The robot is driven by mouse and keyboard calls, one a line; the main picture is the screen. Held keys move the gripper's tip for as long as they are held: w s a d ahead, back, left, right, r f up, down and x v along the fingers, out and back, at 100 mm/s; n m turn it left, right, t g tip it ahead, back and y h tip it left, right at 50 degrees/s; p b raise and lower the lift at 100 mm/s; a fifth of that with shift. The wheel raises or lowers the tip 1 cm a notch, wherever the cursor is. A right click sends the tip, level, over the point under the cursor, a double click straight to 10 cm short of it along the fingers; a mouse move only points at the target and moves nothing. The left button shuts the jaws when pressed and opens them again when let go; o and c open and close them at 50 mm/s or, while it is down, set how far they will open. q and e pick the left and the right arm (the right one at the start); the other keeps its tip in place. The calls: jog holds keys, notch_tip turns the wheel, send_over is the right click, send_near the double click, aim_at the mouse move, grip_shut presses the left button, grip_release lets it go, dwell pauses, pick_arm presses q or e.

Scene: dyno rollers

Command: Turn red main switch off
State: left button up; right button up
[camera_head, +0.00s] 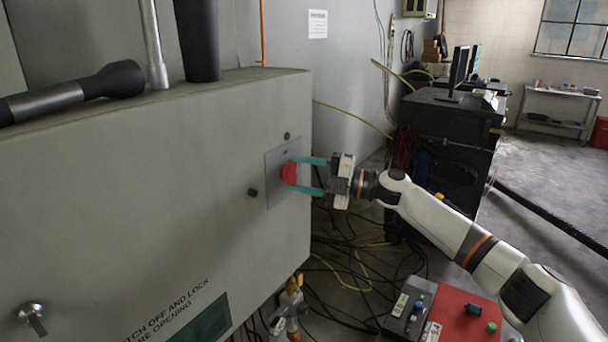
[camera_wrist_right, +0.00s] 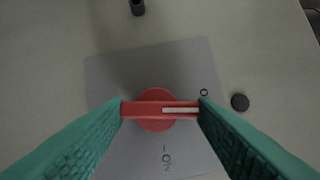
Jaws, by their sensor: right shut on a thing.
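The red main switch (camera_head: 289,173) sits on a grey plate (camera_head: 282,153) on the cabinet's right part. In the right wrist view the red handle (camera_wrist_right: 150,110) lies level across its round red base, and its white line points right. An "O" mark is just above the handle's right end; an "ON" mark is below the base. My right gripper (camera_head: 307,176) has its teal fingers on both ends of the handle, and the right wrist view shows the grip (camera_wrist_right: 160,109) too. My left gripper is not in view.
The grey cabinet (camera_head: 120,170) fills the left, with a dark-handled tool (camera_head: 75,92) on top. Small dark knobs (camera_head: 253,192) stick out near the plate. Cables (camera_head: 350,260) and a red control box (camera_head: 465,315) lie below. A black cabinet (camera_head: 450,120) stands behind my arm.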

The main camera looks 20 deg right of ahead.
jog(key=shift+n+h, duration=0.3)
jog(key=shift+n, duration=0.7)
jog(key=shift+g, duration=0.4)
jog(key=o, duration=1)
jog(key=shift+s+d, duration=0.25)
jog(key=shift+d, duration=0.15)
jog(key=b+v, duration=0.3)
jog(key=v, duration=0.8)
jog(key=shift+s+b, duration=0.1)
jog(key=shift+b, duration=0.2)
